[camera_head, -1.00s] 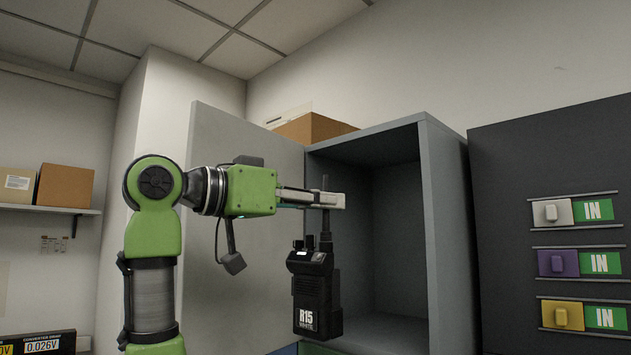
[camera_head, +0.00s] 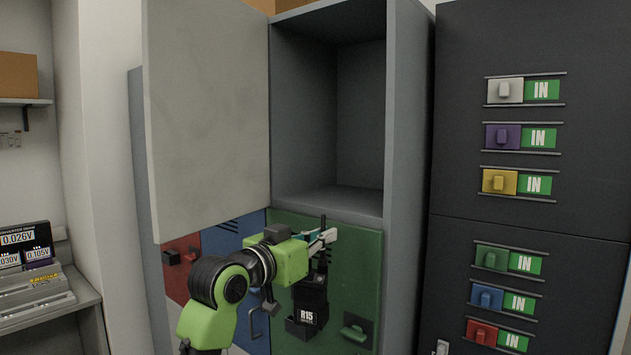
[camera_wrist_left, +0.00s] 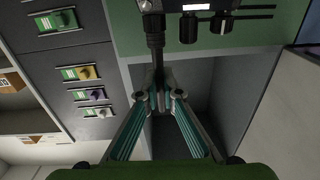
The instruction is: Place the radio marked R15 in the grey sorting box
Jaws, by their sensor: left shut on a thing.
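The black radio marked R15 (camera_head: 308,300) hangs upright by its antenna from my left gripper (camera_head: 327,237), in front of the green door below the open compartment. The gripper is shut on the antenna. In the left wrist view my gripper (camera_wrist_left: 158,92) closes around the antenna (camera_wrist_left: 155,35), and the radio's top with its knobs (camera_wrist_left: 190,25) shows at the upper edge. I cannot pick out a grey sorting box in these views. My right gripper is not in view.
A grey locker has an empty open compartment (camera_head: 330,198) with its pale door (camera_head: 205,110) swung left. Below are green (camera_head: 355,265), blue (camera_head: 222,236) and red (camera_head: 178,275) doors. A dark cabinet (camera_head: 475,40) with coloured IN sliders stands right. A shelf with equipment (camera_head: 38,290) is left.

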